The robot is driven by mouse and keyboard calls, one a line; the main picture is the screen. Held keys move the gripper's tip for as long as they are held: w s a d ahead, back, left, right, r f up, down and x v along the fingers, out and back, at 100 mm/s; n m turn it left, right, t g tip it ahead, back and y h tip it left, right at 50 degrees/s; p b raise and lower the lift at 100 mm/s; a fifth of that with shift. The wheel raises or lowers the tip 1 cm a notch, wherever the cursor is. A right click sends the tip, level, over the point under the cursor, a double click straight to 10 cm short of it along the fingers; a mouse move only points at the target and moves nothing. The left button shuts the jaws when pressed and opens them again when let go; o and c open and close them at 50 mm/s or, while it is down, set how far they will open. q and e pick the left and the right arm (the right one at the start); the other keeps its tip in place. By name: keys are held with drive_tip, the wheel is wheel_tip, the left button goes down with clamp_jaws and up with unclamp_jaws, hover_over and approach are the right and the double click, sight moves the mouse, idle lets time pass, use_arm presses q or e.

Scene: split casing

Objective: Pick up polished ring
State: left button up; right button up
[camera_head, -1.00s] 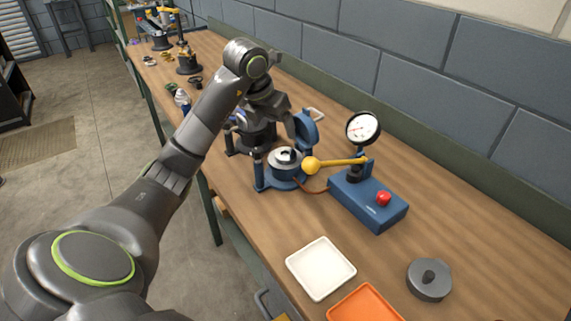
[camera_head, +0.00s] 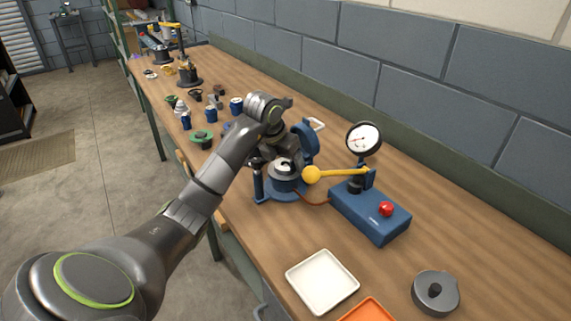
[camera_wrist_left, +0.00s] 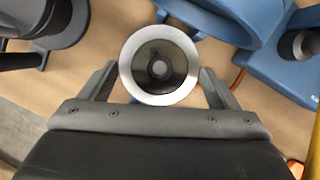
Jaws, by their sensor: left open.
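A bright, shiny metal ring (camera_wrist_left: 125,70) with a dark bore shows in the left wrist view, seen from above. My left gripper (camera_wrist_left: 158,85) is open, with one finger to the left of the ring and one to the right. A small gap shows on each side, and I cannot tell their height difference. In the head view the grey cylindrical part (camera_head: 283,177) with a bright top sits in the blue fixture (camera_head: 285,194). My left wrist (camera_head: 265,115) is just behind it and hides the fingertips. My right gripper is not in view.
A blue upright disc (camera_head: 306,145) stands close beside the grey part. A yellow-knobbed lever (camera_head: 313,174), a dial gauge (camera_head: 363,138) and a blue box with a red button (camera_head: 370,215) are to the right. A white tray (camera_head: 322,281) lies in front, near a grey disc (camera_head: 435,292).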

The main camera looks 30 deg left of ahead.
use_arm(q)
drive_tip(key=shift+w+f, duration=0.15)
drive_tip(key=shift+f, duration=0.2)
drive_tip(key=c, duration=1.2)
drive_tip(key=shift+r, duration=0.1)
drive_tip(key=shift+r, duration=0.1)
wheel_tip(320, 180, up, 9)
drive_tip(key=b, duration=0.1)
wheel_tip(320, 180, up, 9)
drive_tip(key=p, duration=0.8)
hover_over(284, 168)
drive_tip(key=shift+w+a, duration=0.3)
drive_tip(key=shift+w, duration=0.05)
